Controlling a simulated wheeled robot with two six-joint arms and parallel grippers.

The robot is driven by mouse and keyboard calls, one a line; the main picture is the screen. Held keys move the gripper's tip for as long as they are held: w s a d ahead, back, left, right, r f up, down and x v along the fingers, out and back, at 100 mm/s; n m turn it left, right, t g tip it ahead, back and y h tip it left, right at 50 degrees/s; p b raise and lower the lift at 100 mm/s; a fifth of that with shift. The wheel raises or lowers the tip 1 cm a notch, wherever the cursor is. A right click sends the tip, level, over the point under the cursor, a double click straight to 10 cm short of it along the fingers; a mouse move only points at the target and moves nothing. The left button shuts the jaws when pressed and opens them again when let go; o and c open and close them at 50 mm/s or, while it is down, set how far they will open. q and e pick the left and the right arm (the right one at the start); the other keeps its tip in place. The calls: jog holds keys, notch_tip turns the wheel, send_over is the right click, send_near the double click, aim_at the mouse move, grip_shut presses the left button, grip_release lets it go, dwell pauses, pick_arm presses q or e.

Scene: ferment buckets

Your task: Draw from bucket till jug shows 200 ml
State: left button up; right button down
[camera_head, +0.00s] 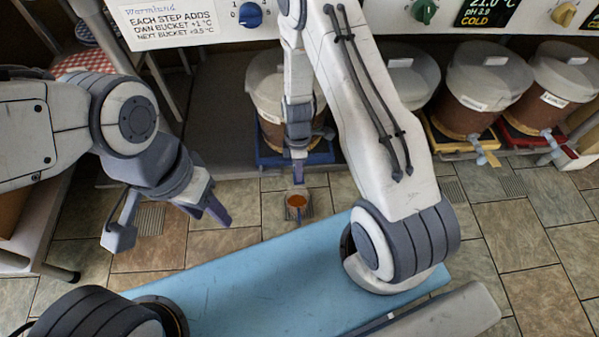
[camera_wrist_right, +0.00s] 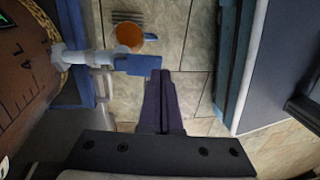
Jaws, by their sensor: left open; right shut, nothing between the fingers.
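The bucket (camera_head: 268,90) stands in a blue tray, partly hidden behind my right arm; its brown side with scale marks shows in the right wrist view (camera_wrist_right: 28,70). Its pale tap (camera_wrist_right: 75,58) has a blue lever (camera_wrist_right: 138,65). The jug (camera_head: 297,207) stands on a floor grate below the tap, holding orange-brown liquid; it also shows in the right wrist view (camera_wrist_right: 128,37). Its markings are not readable. My right gripper (camera_head: 298,172) is shut and empty, fingertips (camera_wrist_right: 160,75) right beside the lever; contact is unclear. My left gripper (camera_head: 168,217) is open and empty, left of the jug.
More buckets (camera_head: 487,75) with taps stand to the right in yellow and red trays. A panel with knobs (camera_head: 250,14) runs above. A light-blue surface (camera_head: 270,285) lies in front. Tiled floor (camera_head: 230,243) around the jug is open. A stool (camera_head: 85,62) stands at left.

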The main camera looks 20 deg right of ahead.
notch_tip(320, 180, up, 8)
jog(key=w+p, duration=0.1)
jog(key=p, duration=0.5)
jog(key=shift+w+d, duration=0.15)
jog(key=shift+d, duration=0.1)
